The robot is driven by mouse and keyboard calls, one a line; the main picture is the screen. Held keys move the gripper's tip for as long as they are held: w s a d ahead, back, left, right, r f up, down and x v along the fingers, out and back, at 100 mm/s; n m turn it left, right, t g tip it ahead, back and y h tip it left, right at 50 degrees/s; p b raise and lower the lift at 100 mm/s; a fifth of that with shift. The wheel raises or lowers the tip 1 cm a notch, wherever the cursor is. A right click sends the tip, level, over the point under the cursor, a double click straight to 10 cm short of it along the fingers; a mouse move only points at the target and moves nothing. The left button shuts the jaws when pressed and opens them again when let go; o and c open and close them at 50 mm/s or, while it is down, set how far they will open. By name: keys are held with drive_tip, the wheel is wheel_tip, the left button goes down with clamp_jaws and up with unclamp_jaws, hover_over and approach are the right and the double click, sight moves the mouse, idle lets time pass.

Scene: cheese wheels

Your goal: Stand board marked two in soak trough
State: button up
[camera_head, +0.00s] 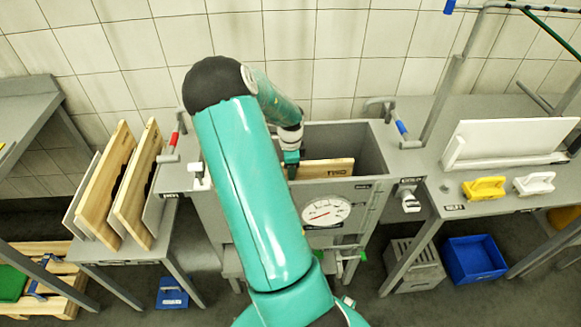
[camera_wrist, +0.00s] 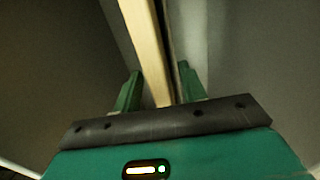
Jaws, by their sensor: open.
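A pale wooden board (camera_head: 325,168) stands on edge inside the grey soak trough (camera_head: 375,147), near its front wall. Dark lettering on its face looks like an upside-down TWO, though it is small. My gripper (camera_head: 291,168) reaches down into the trough at the board's left end. In the wrist view the board's narrow edge (camera_wrist: 146,45) runs between the two green fingers of my gripper (camera_wrist: 158,88). The fingers are apart, one on each side of it, with a visible gap at the left finger. The board's lower part is hidden by the trough wall.
Two wooden boards (camera_head: 105,185) stand in a rack on the left bench. The trough front has a round gauge (camera_head: 326,211). On the right bench are a white board (camera_head: 510,142), a yellow brush (camera_head: 484,188) and a white one (camera_head: 534,182). A blue bin (camera_head: 474,259) stands below.

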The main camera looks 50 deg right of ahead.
wheel_tip(320, 180, up, 14)
drive_tip(key=shift+f, duration=0.15)
idle(0.4)
drive_tip(key=w+a+r+n+t, duration=0.1)
drive_tip(key=a+r+n, duration=0.3)
drive_tip(key=a, duration=0.4)
drive_tip(key=w+a+r+n+t+y, duration=0.1)
drive_tip(key=a+r+n, duration=0.35)
drive_tip(key=a, duration=0.35)
drive_tip(key=w+a+r+n+t, duration=0.1)
drive_tip(key=a+r+n, duration=0.2)
drive_tip(key=a+n, duration=0.35)
drive_tip(key=s+a+r+n+t, duration=0.1)
drive_tip(key=s+a+n, duration=0.2)
drive_tip(key=a, duration=0.3)
drive_tip(key=s+a+r+n, duration=0.2)
drive_tip(key=s+a+n, duration=0.2)
drive_tip(key=a+n, duration=0.1)
drive_tip(key=s+a+r+n+t+h, duration=0.1)
drive_tip(key=s+a+r+n, duration=0.1)
drive_tip(key=a, duration=0.5)
drive_tip(key=s+n, duration=0.1)
drive_tip(key=n, duration=0.1)
drive_tip(key=shift+s+a+r+n+t, duration=0.2)
drive_tip(key=shift+s+a+n+t, duration=0.1)
drive_tip(key=shift+a+n, duration=0.1)
